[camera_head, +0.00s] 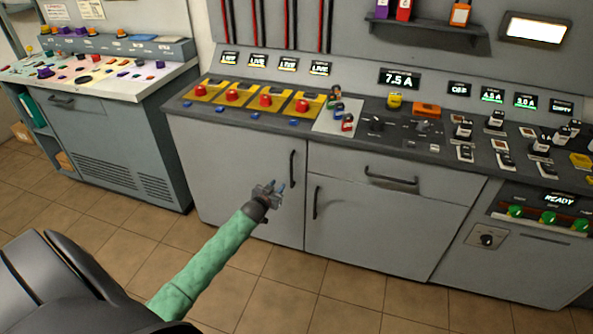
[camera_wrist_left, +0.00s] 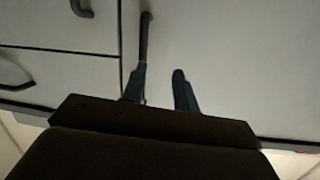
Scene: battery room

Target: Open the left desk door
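The left desk door (camera_head: 235,172) is a grey panel under the red buttons, closed flush with the desk front. Its dark vertical handle (camera_head: 292,169) is near the door's right edge. My left gripper (camera_head: 280,187) is open in front of the door, just below and left of the handle's lower end. In the left wrist view the door (camera_wrist_left: 230,60) fills the right side. The handle (camera_wrist_left: 145,38) runs down toward one of the two parted fingers of my left gripper (camera_wrist_left: 160,88); I cannot tell whether they touch. My right gripper is not in view.
A second door with a vertical handle (camera_head: 316,203) and a drawer with a horizontal handle (camera_head: 391,180) are right of the left door. A separate console (camera_head: 120,140) stands at the left. Tiled floor (camera_head: 290,300) in front is clear.

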